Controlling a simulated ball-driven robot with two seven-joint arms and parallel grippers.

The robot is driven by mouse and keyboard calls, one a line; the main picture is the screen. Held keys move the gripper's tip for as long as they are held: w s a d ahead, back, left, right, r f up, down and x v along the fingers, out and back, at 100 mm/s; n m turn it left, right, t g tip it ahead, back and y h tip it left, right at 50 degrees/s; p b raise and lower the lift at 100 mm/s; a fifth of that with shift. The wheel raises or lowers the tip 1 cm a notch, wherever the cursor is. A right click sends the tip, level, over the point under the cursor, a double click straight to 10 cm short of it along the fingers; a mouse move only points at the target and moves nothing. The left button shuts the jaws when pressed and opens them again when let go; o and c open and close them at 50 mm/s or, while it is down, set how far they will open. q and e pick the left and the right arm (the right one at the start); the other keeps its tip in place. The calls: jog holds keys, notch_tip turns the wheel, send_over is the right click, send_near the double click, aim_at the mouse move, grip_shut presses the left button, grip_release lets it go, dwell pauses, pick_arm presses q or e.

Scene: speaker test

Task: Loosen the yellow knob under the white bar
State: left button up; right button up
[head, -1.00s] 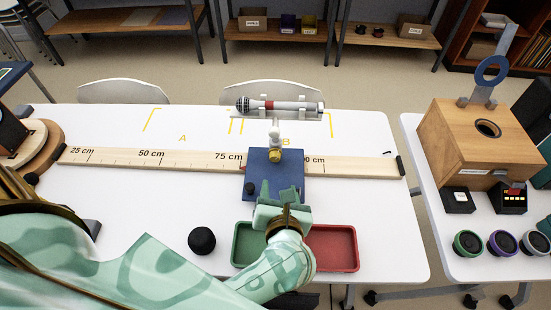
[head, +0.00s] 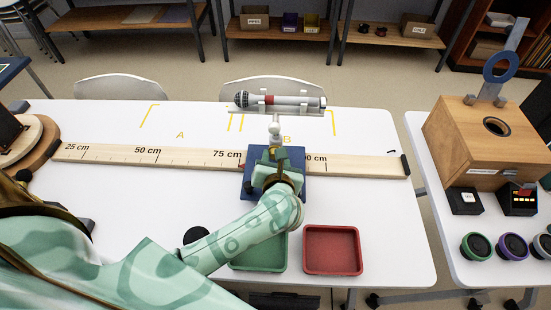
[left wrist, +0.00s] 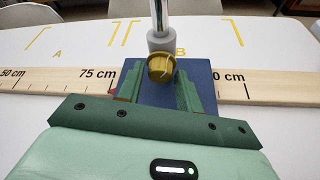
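The yellow knob (left wrist: 161,68) sits on a collar low on the upright post in the left wrist view. The post (head: 275,128) rises from a blue base (head: 297,187) and carries the white bar (head: 301,113), with a grey and white microphone-like piece (head: 290,100) lying along it. My left gripper (head: 274,153) is over the blue base and hides the knob in the head view. In the left wrist view its green fingers (left wrist: 158,80) are open and apart, with the knob between and just beyond their tips. I see no contact. My right gripper is not in view.
A green tray (head: 262,263) and a red tray (head: 332,250) lie in front. A black ball (head: 195,235) is partly hidden by my left arm. A wooden box (head: 470,150) stands on the right table.

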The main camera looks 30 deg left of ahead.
pick_arm(q)
jog(key=c, duration=0.6)
jog(key=shift+o, duration=0.2)
jog(key=shift+s+a+f+n+h+b, duration=0.1)
jog(key=shift+f+n+h+b, duration=0.2)
jog(key=shift+n+h+b, duration=0.65)
jog(key=shift+r+n+t+b, duration=0.1)
jog(key=shift+n+t+b, duration=0.2)
jog(key=shift+n+b, duration=0.1)
jog(key=shift+r, duration=0.15)
jog(key=o, duration=1)
jog(key=shift+r, duration=0.1)
